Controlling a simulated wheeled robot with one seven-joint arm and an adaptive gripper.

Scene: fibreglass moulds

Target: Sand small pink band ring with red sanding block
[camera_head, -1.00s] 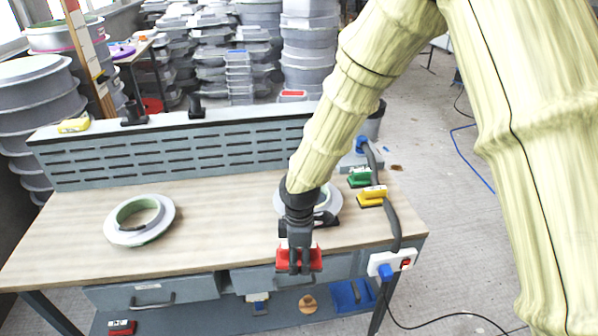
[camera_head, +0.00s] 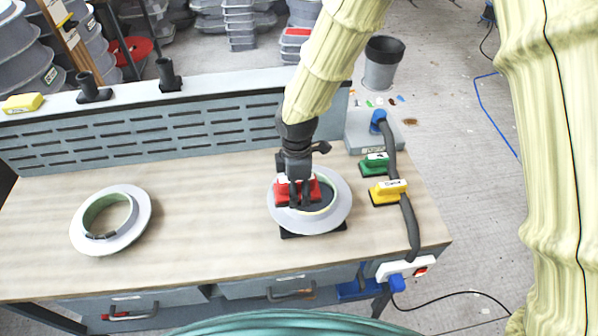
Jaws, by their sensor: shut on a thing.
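My gripper (camera_head: 299,197) is shut on the red sanding block (camera_head: 316,188). The block is over the upper left part of a grey-white ring (camera_head: 335,211) on the right half of the table. It overlaps the ring's rim and opening; I cannot tell whether it touches. This ring has a thin pale yellow-green inner edge and sits on a dark pad (camera_head: 290,234). Its far side is partly hidden by my gripper and the block. A second grey-white ring (camera_head: 139,226) with a green inner wall lies at the table's left. I cannot make out a pink band on either ring.
A green block (camera_head: 374,164) and a yellow block (camera_head: 388,191) are right of the ring, beside a dark hose (camera_head: 406,212). A slotted panel (camera_head: 150,135) closes the table's back. A power strip (camera_head: 405,268) is at the front right corner. The table between the rings is clear.

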